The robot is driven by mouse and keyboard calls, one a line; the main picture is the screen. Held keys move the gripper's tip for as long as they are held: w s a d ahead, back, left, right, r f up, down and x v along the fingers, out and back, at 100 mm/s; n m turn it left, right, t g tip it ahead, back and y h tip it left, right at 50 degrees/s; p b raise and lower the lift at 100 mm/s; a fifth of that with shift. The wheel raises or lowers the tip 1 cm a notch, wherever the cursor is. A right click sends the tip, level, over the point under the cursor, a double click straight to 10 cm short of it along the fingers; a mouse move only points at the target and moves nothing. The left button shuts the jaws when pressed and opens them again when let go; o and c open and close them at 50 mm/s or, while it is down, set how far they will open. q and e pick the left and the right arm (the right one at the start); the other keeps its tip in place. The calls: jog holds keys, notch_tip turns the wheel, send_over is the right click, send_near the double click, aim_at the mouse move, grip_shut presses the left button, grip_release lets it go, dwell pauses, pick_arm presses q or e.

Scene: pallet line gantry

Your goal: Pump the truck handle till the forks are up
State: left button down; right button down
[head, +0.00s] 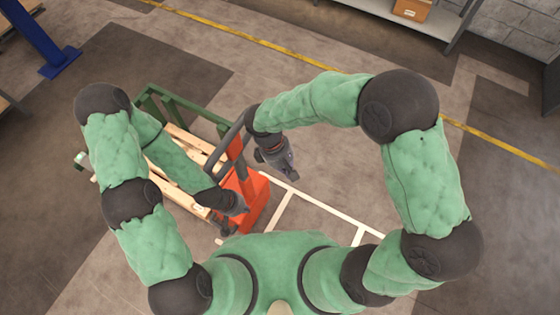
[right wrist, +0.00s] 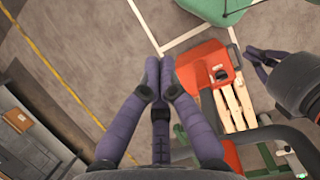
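The orange-red pallet truck (head: 254,204) stands left of centre in the head view, its grey loop handle (head: 222,150) rising on a red shaft (head: 235,147). The truck body also shows in the right wrist view (right wrist: 200,66). Its forks are hidden at the wooden pallet (head: 184,134). My left gripper (head: 236,212) is beside the truck body; its fingers look spread and empty. My right gripper (head: 287,172) is right of the handle, apart from it. In the right wrist view its fingertips (right wrist: 160,66) meet with nothing visible between them.
A green frame (head: 150,94) stands at the pallet's far side. White floor lines (head: 282,211) lie right of the truck. A shelf with a cardboard box (head: 411,9) and a blue post (head: 38,38) are farther off. The floor beyond my right arm is clear.

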jog(key=shift+s+d+f, duration=0.4)
jog(key=shift+s+d, duration=0.15)
jog(key=shift+d, duration=0.25)
dwell(1.0)
jog(key=v, duration=1.2)
